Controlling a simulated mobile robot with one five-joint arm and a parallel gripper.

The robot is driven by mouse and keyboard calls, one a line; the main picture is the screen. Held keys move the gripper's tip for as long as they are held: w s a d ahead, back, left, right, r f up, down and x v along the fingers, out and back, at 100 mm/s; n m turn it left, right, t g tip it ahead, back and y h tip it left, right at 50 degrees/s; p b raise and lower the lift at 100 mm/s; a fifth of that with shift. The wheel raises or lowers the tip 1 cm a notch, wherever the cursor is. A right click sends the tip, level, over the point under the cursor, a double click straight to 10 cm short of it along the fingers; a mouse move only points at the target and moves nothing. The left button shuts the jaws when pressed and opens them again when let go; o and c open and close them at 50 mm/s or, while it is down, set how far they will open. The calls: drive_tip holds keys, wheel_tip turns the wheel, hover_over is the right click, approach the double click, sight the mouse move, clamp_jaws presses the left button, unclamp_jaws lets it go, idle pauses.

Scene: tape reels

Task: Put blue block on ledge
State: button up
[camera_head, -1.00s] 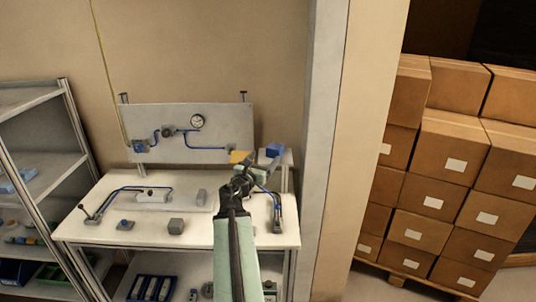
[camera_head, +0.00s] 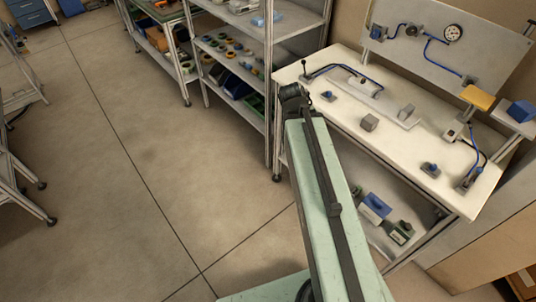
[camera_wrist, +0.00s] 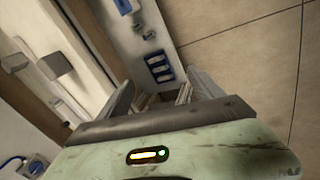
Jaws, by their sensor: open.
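The blue block (camera_head: 521,111) sits on top of the small white ledge (camera_head: 508,125) at the right end of the workbench, in the head view. It appears to rest on the ledge with nothing holding it. My gripper (camera_head: 292,97) is at the end of my green arm, by the left end of the bench, well apart from the block. In the wrist view my gripper's two fingers (camera_wrist: 165,93) are spread, with nothing between them. The blue block cannot be made out in the wrist view.
The workbench (camera_head: 395,142) carries grey blocks, blue-hosed fittings and a tan-yellow plate (camera_head: 478,97). A panel with a gauge (camera_head: 453,33) stands behind it. A shelf unit (camera_head: 268,135) stands left of the bench. Open floor (camera_head: 110,160) lies further left.

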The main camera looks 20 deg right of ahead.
drive_tip(key=s+a+f+m+g+y, duration=0.1)
drive_tip(key=a+y, duration=0.3)
drive_tip(key=a, duration=1.5)
drive_tip(key=shift+s+f+m+g, duration=0.3)
drive_tip(key=shift+s+f+m, duration=0.1)
drive_tip(key=shift+s, duration=0.25)
drive_tip(key=shift+a, duration=0.1)
